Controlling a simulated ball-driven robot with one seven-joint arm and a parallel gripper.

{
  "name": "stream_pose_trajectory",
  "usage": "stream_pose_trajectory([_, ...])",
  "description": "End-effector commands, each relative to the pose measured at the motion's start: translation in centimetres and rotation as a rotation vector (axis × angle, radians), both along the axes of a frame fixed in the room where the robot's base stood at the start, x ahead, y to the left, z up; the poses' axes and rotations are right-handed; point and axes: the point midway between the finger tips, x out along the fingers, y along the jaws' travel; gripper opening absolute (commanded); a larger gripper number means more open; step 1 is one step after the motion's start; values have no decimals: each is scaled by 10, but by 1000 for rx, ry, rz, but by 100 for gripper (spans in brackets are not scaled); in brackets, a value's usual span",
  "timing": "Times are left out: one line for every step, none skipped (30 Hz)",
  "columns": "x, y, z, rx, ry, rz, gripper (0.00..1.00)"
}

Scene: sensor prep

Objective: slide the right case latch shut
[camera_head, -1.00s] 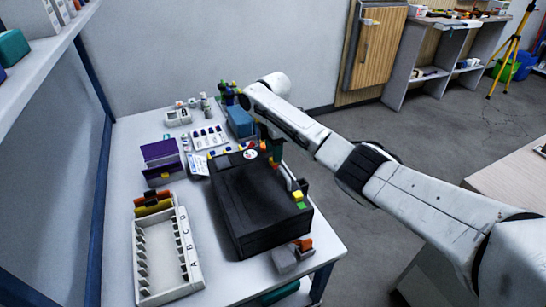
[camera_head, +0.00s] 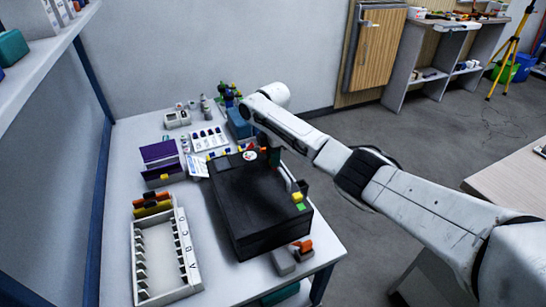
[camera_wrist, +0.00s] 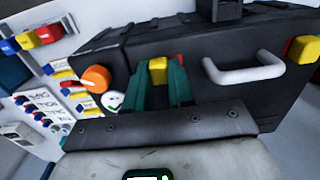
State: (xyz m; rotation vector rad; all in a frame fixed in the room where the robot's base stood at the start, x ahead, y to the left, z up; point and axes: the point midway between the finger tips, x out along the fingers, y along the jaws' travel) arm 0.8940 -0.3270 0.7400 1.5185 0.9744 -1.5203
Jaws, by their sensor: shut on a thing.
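The black case (camera_head: 250,218) lies on the white table and also shows in the wrist view (camera_wrist: 205,105). In the wrist view, my gripper (camera_wrist: 160,82) has its two green fingers shut on a yellow latch, the right case latch (camera_wrist: 158,66), on the case's handle side. A bit of red shows beside that latch. The pale handle (camera_wrist: 243,70) is just right of the fingers. A second yellow latch (camera_wrist: 304,48) with red beside it is at the far right. In the head view, my arm mostly hides the gripper and the held latch.
An orange knob (camera_wrist: 96,78) and a white round dial sit left of my fingers. A lettered white rack (camera_head: 188,268), a purple box (camera_head: 160,158) and a vial tray (camera_head: 209,138) stand around the case. A grey block with orange (camera_head: 285,262) is by the front table edge.

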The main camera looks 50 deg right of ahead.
Motion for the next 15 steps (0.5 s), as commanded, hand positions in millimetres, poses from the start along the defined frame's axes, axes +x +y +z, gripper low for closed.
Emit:
stream_pose_trajectory([0,0,0,0,0,0,3])
stream_pose_trajectory([0,0,0,0,0,0,0])
stream_pose_trajectory([0,0,0,0,0,0,0])
stream_pose_trajectory([0,0,0,0,0,0,0])
stream_pose_trajectory([0,0,0,0,0,0,0])
stream_pose_trajectory([0,0,0,0,0,0,0])
stream_pose_trajectory([0,0,0,0,0,0,0])
stream_pose_trajectory([0,0,0,0,0,0,0])
stream_pose_trajectory([0,0,0,0,0,0,0])
stream_pose_trajectory([0,0,0,0,0,0,0])
stream_pose_trajectory([0,0,0,0,0,0,0])
stream_pose_trajectory([0,0,0,0,0,0,0])
stream_pose_trajectory([0,0,0,0,0,0,0])
stream_pose_trajectory([0,0,0,0,0,0,0])
stream_pose_trajectory([0,0,1,0,0,0,0])
